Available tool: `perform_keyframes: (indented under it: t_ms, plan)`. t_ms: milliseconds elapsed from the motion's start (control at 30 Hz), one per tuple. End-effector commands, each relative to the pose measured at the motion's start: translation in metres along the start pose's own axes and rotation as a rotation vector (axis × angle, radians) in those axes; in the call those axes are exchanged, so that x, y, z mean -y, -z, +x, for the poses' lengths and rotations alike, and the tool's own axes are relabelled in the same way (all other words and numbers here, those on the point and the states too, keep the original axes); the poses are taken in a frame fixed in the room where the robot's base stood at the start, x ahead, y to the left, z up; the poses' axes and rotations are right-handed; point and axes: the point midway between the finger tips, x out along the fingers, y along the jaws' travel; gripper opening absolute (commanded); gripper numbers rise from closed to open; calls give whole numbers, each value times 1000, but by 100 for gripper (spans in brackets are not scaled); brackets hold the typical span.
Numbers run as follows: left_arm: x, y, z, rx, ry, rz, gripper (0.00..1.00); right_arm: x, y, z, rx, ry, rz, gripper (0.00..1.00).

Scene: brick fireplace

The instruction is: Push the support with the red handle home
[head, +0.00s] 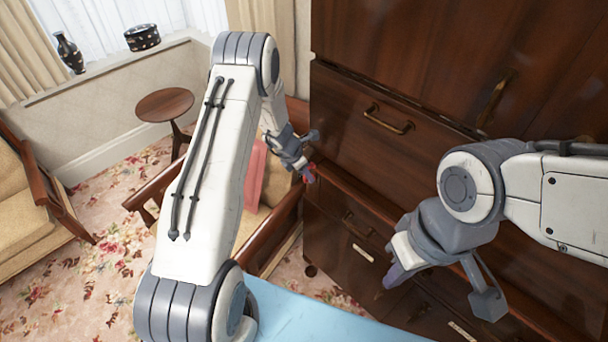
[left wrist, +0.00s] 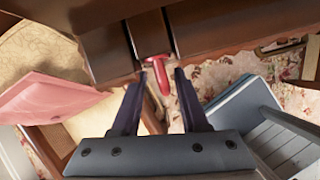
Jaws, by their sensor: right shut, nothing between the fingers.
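The red handle (left wrist: 157,75) sits on the front end of a narrow dark wooden support (left wrist: 148,32) in the left wrist view. In the head view the red handle (head: 310,174) shows small at the left front of the wooden bureau. My left gripper (left wrist: 163,72) is open, its fingers on either side of the handle with a gap visible. In the head view my left gripper (head: 303,167) is at the handle and partly covers it. My right gripper (head: 392,277) is shut and empty in front of the bureau's lower drawers. How far the support sticks out is unclear.
The bureau (head: 360,150) has a closed upper panel with a brass handle (head: 388,121) and drawers below. A wooden armchair with a pink cushion (head: 254,172) stands close behind my left arm. A light blue surface (head: 310,318) lies at the bottom. A round side table (head: 165,104) stands farther back.

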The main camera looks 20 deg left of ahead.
Motion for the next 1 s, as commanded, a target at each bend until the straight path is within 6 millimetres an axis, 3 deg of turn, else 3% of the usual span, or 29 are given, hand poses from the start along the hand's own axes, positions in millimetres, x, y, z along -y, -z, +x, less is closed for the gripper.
perform_keyframes:
  t_ms: [367,800,1000]
  plan:
    - [2,1,-6,-1,6,2,44,0,0,1,0,0,0,0]
    - [0,1,-86,0,3,-1,44,0,0,2,0,0,0,0]
    - [0,1,-103,-1,3,0,44,0,0,2,0,0,0,0]
